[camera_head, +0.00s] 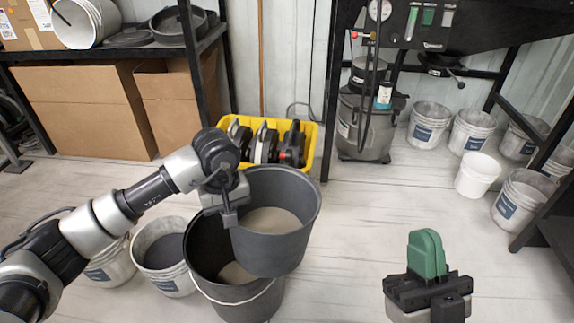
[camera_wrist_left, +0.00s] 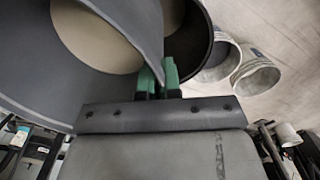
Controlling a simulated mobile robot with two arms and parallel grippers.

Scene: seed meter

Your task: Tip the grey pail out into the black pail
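The grey pail (camera_head: 275,252) hangs from my left gripper (camera_head: 229,212), close to upright, with tan material inside. It is above the right part of the black pail (camera_head: 240,307) and hides part of its opening. The black pail stands on the floor with a wire handle; tan material shows inside it. In the left wrist view, green fingertips (camera_wrist_left: 158,80) are shut on the wall of the grey pail (camera_wrist_left: 125,12) at its rim, and the black pail (camera_wrist_left: 202,38) shows behind. My right gripper (camera_head: 428,254) is empty, its green fingers together, at the lower right.
White buckets (camera_head: 163,255) stand just left of the black pail. A yellow crate (camera_head: 314,135) with tools is behind the grey pail. A grey vacuum (camera_head: 362,130) and several buckets (camera_head: 428,125) stand at the back right. The floor right of the pails is clear.

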